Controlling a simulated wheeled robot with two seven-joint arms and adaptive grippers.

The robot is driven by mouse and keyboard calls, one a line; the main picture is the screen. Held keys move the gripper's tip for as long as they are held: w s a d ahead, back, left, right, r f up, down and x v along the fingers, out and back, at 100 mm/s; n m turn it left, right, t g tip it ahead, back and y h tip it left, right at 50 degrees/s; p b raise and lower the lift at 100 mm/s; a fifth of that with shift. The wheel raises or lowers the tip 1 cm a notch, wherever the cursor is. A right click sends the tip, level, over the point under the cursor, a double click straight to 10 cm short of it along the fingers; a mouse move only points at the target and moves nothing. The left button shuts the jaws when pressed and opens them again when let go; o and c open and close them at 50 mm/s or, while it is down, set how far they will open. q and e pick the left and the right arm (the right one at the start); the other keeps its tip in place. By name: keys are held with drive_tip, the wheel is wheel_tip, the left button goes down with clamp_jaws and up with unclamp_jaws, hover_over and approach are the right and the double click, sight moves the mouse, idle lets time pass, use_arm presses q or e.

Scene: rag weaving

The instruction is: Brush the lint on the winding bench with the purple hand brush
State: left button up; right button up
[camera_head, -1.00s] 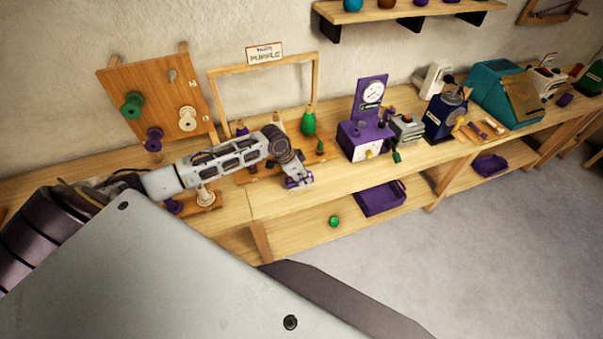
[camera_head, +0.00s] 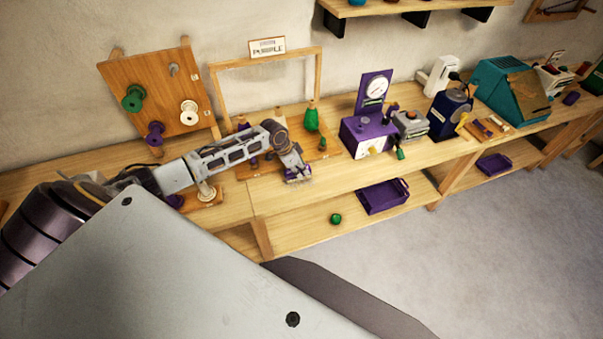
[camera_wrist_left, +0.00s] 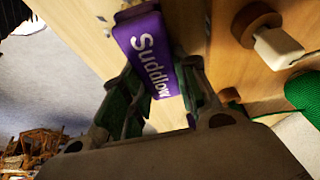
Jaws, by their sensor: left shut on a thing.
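My left gripper (camera_head: 296,172) reaches over the front part of the wooden winding bench (camera_head: 340,178). It is shut on a purple block lettered "Suddlow", which I take as the purple hand brush (camera_wrist_left: 148,50). In the left wrist view, the brush sits between the fingers (camera_wrist_left: 165,88) with the pale bench top below it. Its bristles are not clear, and I cannot tell whether it touches the wood. No lint can be made out. My right gripper is not in view.
A purple gauge machine (camera_head: 365,135) stands right of the gripper. A green cone (camera_head: 311,119) stands behind it on a wooden base. A purple tray (camera_head: 383,198) and green ball (camera_head: 336,219) lie on the lower shelf. A peg board (camera_head: 160,95) stands left.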

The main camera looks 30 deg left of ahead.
use_arm(q)
drive_tip(key=shift+w+a, duration=0.65)
drive_tip(key=shift+a, duration=0.1)
drive_tip(key=shift+s+d+r+p, duration=0.1)
drive_tip(key=shift+s+d+p, duration=0.4)
drive_tip(key=shift+d+p, duration=0.15)
drive_tip(key=shift+s+d+p, duration=0.6)
drive_tip(key=shift+p, duration=0.05)
drive_tip(key=shift+f, duration=0.25)
idle(0.5)
drive_tip(key=shift+f+b, duration=0.3)
drive_tip(key=shift+f, duration=0.1)
idle(1.2)
